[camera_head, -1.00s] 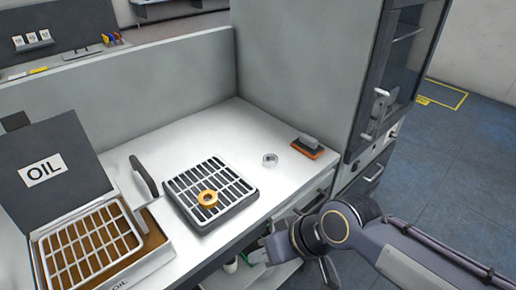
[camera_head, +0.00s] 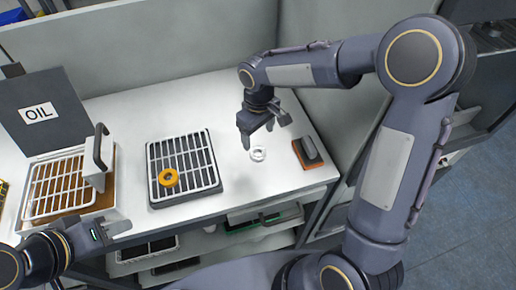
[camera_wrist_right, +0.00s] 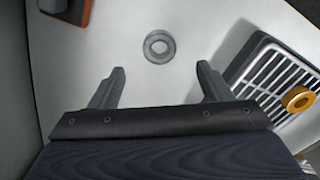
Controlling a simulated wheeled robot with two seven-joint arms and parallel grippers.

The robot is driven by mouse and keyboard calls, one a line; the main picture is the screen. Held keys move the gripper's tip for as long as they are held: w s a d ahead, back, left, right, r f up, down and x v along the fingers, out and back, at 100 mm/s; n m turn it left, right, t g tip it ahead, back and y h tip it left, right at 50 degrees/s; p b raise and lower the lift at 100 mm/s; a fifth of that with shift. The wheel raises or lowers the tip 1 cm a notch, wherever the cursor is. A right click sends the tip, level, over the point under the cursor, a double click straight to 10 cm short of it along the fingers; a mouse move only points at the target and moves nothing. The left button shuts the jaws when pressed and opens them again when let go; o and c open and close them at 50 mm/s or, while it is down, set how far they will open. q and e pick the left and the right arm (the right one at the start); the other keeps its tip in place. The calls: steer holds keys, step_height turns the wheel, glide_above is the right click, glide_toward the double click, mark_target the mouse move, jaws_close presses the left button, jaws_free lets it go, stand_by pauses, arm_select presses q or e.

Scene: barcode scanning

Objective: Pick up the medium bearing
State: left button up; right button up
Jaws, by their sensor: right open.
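A small silver bearing ring (camera_head: 258,154) lies flat on the white worktop; it also shows in the right wrist view (camera_wrist_right: 159,46), ahead of the fingers. A gold ring-shaped bearing (camera_head: 168,177) lies on the grey-barred rack; it shows at the right edge of the wrist view (camera_wrist_right: 298,99). I cannot tell by name which one is the medium bearing. My right gripper (camera_head: 259,136) is open and empty, pointing down just above and behind the silver ring, apart from it. My left gripper (camera_head: 122,228) is at the lower left, near the oil box's front; its jaw opening is unclear.
The barred rack (camera_head: 212,185) stands left of the silver ring. A brush-like block (camera_head: 309,153) with an orange base lies close on its right. An oil box (camera_head: 112,212) with raised lid and handled basket stands left. Walls bound the worktop's back and right.

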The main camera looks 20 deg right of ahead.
mark_target(258, 152)
steer(key=shift+w+f, duration=0.1)
steer(key=shift+f, duration=0.35)
step_height(258, 152, down, 7)
steer(key=shift+f+p, duration=0.1)
steer(key=shift+p, duration=0.75)
steer(key=c, duration=1.1)
steer(key=shift+c, duration=0.2)
